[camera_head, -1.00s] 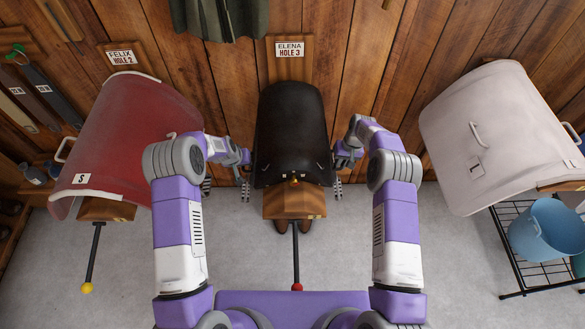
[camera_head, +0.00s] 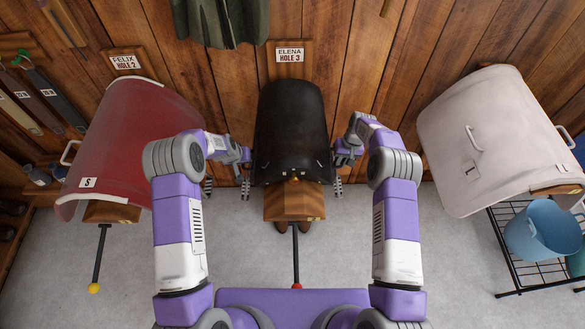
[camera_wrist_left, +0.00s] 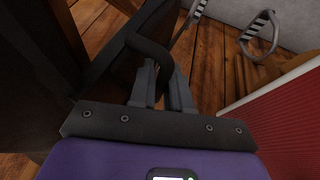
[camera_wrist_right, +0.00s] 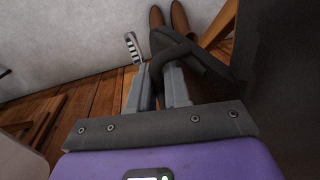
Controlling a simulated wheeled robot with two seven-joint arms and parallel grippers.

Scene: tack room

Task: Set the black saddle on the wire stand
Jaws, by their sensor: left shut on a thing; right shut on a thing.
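The black saddle (camera_head: 290,125) is in the middle of the head view, over the wooden rack (camera_head: 295,203) below the ELENA HOLE 3 sign. I cannot tell whether it touches the rack. My left gripper (camera_head: 245,157) is at its left side, shut on a black loop (camera_wrist_left: 152,52) of the saddle in the left wrist view. My right gripper (camera_head: 340,158) is at its right side, shut on a matching loop (camera_wrist_right: 182,50) in the right wrist view.
A red saddle (camera_head: 135,140) is on a rack at the left, close to my left arm. A white saddle (camera_head: 500,125) is at the right. A green cloth (camera_head: 220,20) hangs above. A rod with a red ball (camera_head: 297,286) is in front of the rack. Grey floor is clear between.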

